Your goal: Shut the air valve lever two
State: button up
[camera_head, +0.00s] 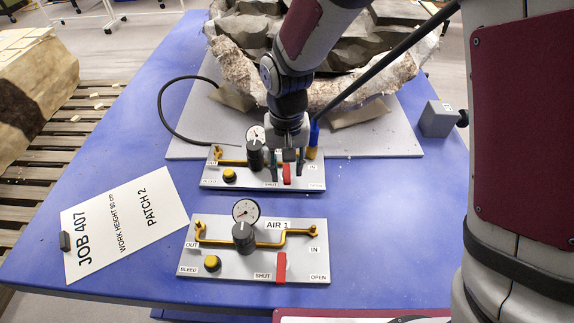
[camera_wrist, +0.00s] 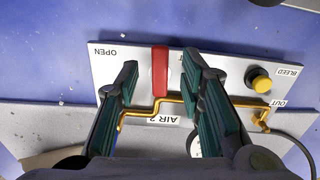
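The AIR 2 panel (camera_head: 210,180) is the farther of two grey valve panels on the blue table; it also shows upside down in the wrist view (camera_wrist: 125,52). Its red lever (camera_head: 287,174) points toward the panel's front edge, just right of the SHUT label. In the wrist view the red lever (camera_wrist: 160,72) lies between my fingertips, with a gap on each side. My gripper (camera_head: 287,158) is open and points down over this panel; the fingers also show in the wrist view (camera_wrist: 160,75). The wrist view shows OPEN to the lever's left; SHUT is hidden there.
The AIR 1 panel (camera_head: 205,262) with its own red lever (camera_head: 281,268) lies nearer. A fossil block (camera_head: 235,70) on a grey board stands behind. A black hose (camera_head: 163,105) curves at left. A job card (camera_head: 130,220) and a grey box (camera_head: 437,120) flank the panels.

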jog(key=shift+f, duration=0.9)
grip_shut()
jog(key=shift+a+m+p, duration=0.2)
jog(key=shift+m+p, duration=0.1)
jog(key=shift+m, duration=0.3)
grip_release()
